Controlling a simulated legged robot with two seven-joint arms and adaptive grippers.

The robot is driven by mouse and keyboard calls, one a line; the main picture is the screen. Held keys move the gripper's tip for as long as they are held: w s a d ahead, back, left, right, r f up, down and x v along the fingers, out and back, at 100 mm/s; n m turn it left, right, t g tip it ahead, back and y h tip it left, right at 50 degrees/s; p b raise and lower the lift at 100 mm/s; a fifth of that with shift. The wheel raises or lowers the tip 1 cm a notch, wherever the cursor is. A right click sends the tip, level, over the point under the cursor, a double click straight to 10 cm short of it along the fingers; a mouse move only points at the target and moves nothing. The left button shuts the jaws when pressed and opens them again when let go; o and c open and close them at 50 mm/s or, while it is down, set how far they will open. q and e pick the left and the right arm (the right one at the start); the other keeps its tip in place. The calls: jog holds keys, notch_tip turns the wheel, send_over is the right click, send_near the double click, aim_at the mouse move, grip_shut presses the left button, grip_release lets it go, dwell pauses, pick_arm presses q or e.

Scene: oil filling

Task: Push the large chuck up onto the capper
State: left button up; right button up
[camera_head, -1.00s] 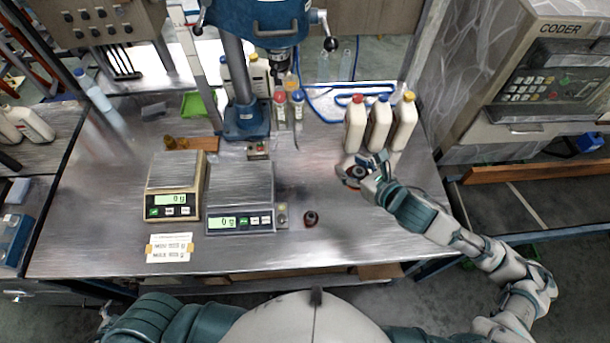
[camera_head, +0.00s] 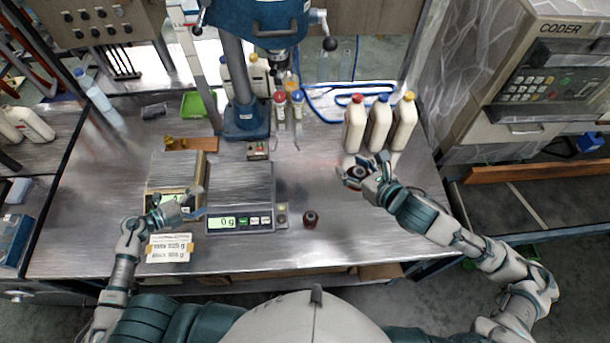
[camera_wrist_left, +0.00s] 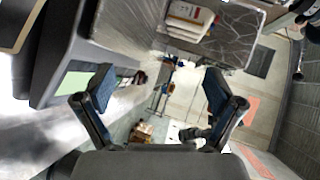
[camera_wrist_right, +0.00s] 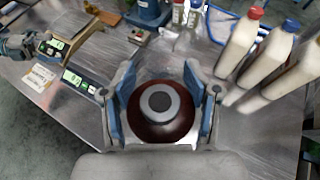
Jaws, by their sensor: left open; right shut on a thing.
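The large chuck (camera_wrist_right: 158,112), a dark red round piece with a grey ring on top, sits between the fingers of my right gripper (camera_wrist_right: 162,95), which is shut on it. In the head view this chuck (camera_head: 356,172) is just in front of the white bottles, over the table's right part. The blue capper (camera_head: 262,22) stands at the back centre, its spindle (camera_head: 283,62) pointing down, well to the left of my right gripper. My left gripper (camera_head: 180,208) is open and empty over the front of the left scale; its two blue fingers (camera_wrist_left: 152,95) are spread in its wrist view.
A smaller dark red chuck (camera_head: 310,219) stands on the table right of the right scale (camera_head: 240,185). The left scale (camera_head: 172,170) is beside it. Several white bottles (camera_head: 379,125) stand at the back right. The capper's blue base (camera_head: 245,122) and column are at the back. The front right table is clear.

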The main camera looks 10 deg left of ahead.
pick_arm(q)
jog(key=w+d+r+m+g+h, duration=0.1)
jog(key=w+d+r+m, duration=0.15)
jog(key=d, duration=0.25)
jog(key=w+d+r+m+h, duration=0.1)
jog(key=d+r+m, duration=0.25)
jog(key=d, duration=0.25)
jog(key=m+g+h, duration=0.4)
jog(key=m+g, duration=0.2)
jog(key=m, duration=1.4)
send_near(358, 177)
notch_tip(358, 177, down, 3)
jog(key=w+a, duration=0.1)
jog(key=a, duration=0.1)
jog(key=x, duration=1.1)
jog(key=shift+w+d+f, duration=0.1)
jog(key=shift+w+d, duration=0.05)
jog(key=shift+d, duration=0.05)
jog(key=shift+a, duration=0.1)
